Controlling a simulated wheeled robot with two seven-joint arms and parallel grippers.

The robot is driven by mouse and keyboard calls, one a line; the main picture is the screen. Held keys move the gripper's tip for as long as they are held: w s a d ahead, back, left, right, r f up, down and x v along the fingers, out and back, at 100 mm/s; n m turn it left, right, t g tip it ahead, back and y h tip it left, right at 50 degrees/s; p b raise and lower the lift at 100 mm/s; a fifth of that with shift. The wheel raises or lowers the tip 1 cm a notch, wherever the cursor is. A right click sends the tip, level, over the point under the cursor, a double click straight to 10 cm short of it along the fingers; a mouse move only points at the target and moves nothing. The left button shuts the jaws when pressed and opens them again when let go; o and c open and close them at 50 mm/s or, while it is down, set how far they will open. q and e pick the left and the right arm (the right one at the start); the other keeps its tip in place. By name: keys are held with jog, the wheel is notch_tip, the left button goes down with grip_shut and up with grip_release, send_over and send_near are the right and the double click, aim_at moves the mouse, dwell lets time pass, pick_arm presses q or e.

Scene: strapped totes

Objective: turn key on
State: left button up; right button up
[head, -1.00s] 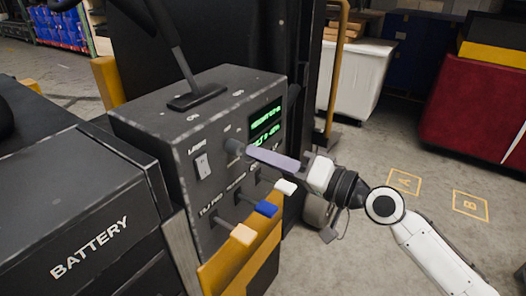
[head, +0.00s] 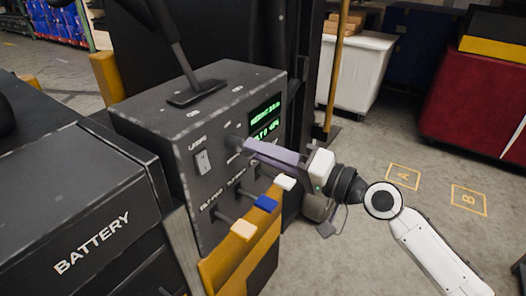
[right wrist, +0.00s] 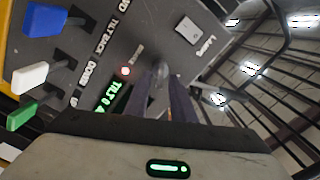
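The key (head: 233,144) is a small dark knob on the front of the dark grey control box (head: 222,185), right of a white rocker switch. My right gripper (head: 246,146) reaches it from the right with long purple-grey fingers. In the right wrist view the key (right wrist: 160,70) sits between the two fingertips (right wrist: 162,84), with a narrow gap between the fingers behind it. The gripper looks shut on the key, whose shaft is mostly hidden. My left gripper is not in view.
White, blue and orange levers (head: 266,203) stick out just below the fingers. A green-lit display (head: 265,118) is above them, and a black lever (head: 172,50) stands on the box. A battery housing (head: 90,220) is at left. Open floor lies at right.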

jog(key=b+v, duration=0.3)
jog(key=v, duration=0.7)
jog(key=shift+d, duration=0.15)
jog(key=shift+s, duration=0.1)
jog(key=s+d+f+h, duration=0.1)
jog(key=s+f+h, duration=0.25)
jog(key=f, duration=0.95)
jog(key=s+d+f+h, duration=0.2)
jog(key=f+h, duration=0.2)
jog(key=f, duration=0.9)
jog(key=s+d+f+n+g+h, duration=0.2)
jog(key=s+d+f+n+h, duration=0.1)
jog(key=s+f, duration=1.3)
jog(key=shift+f+h, duration=0.2)
jog(key=shift+h, duration=0.65)
